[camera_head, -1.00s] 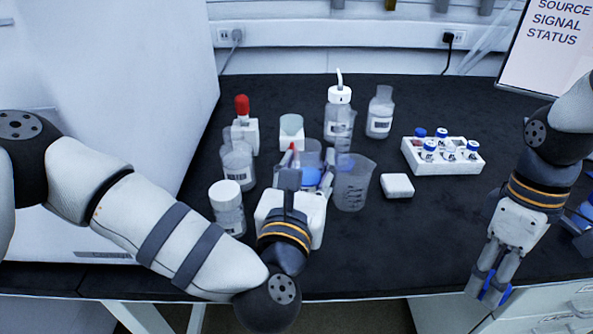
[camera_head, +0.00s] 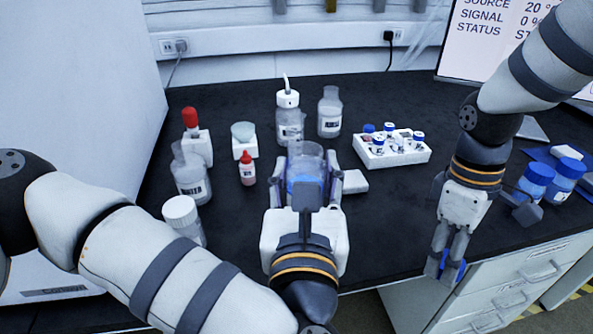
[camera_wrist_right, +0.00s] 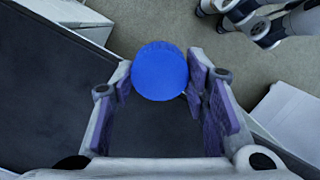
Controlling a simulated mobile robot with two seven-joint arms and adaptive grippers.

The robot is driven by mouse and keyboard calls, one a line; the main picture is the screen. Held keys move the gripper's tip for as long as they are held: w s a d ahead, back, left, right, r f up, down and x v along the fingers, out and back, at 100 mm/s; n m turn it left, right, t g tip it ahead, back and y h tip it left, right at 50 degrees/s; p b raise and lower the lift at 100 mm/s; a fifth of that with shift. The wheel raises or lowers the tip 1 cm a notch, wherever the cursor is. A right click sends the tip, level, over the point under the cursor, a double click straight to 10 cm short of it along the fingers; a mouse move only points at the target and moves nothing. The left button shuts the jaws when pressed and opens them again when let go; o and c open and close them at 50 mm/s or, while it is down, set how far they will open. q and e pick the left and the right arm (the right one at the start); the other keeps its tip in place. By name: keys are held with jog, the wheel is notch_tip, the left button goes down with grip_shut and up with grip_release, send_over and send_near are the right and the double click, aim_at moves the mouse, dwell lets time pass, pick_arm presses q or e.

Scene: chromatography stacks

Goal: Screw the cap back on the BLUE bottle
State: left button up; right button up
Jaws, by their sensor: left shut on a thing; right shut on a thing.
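My left gripper (camera_head: 308,182) is shut around a clear vessel with blue contents (camera_head: 305,187), apparently the blue bottle, near the middle of the bench. Its fingers and hand hide much of the vessel, and a clear beaker (camera_head: 306,156) seems to overlap it from behind, so its mouth is hard to make out. My right gripper (camera_head: 449,268) points down at the bench's front edge and is shut on a blue cap (camera_head: 456,272). In the right wrist view the round cap (camera_wrist_right: 160,70) sits between the fingertips. The cap is well apart from the vessel.
Left stand a white-capped jar (camera_head: 183,216), a clear labelled bottle (camera_head: 191,180) and a small red-tipped bottle (camera_head: 247,167). Behind is a white-topped wash bottle (camera_head: 289,122). A white vial rack (camera_head: 405,153) and two blue-capped jars (camera_head: 536,181) (camera_head: 568,173) are right.

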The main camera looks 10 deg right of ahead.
pick_arm(q)
jog(key=shift+s+d+r, duration=0.1)
jog(key=shift+s, duration=0.05)
dwell(0.3)
jog(key=o, duration=0.6)
grip_shut()
